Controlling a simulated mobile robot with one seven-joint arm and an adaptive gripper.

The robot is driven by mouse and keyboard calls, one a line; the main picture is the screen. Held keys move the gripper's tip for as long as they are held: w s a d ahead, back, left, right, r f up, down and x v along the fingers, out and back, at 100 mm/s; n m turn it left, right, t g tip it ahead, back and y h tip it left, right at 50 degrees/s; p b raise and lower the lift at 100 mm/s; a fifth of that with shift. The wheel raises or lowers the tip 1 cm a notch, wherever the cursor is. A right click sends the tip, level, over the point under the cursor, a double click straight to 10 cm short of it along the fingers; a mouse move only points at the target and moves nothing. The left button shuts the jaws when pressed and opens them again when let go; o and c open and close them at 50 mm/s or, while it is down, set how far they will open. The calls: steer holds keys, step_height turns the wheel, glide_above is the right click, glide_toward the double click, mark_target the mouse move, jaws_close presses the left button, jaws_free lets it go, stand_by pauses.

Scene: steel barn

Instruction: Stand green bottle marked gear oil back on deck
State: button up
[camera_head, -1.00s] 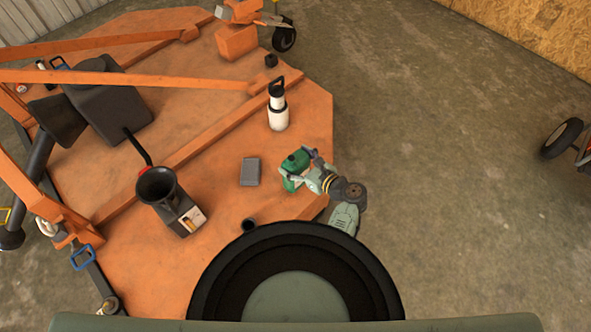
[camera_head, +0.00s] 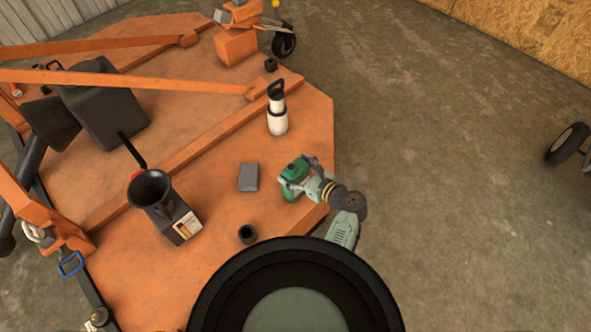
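The green bottle (camera_head: 291,174) with a dark cap is near the right edge of the orange deck (camera_head: 215,130). It looks roughly upright. My gripper (camera_head: 298,177) reaches in from the right, its pale fingers on either side of the bottle's body, and appears shut on it. The fingers hide part of the bottle, including any marking. I cannot tell whether its base touches the deck.
A grey block (camera_head: 248,177) lies left of the bottle, and a small black cup (camera_head: 247,233) stands below it. A black funnel (camera_head: 150,188) is farther left. Orange bars cross the deck.

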steer(key=o, duration=0.4)
steer(key=shift+r, duration=0.1)
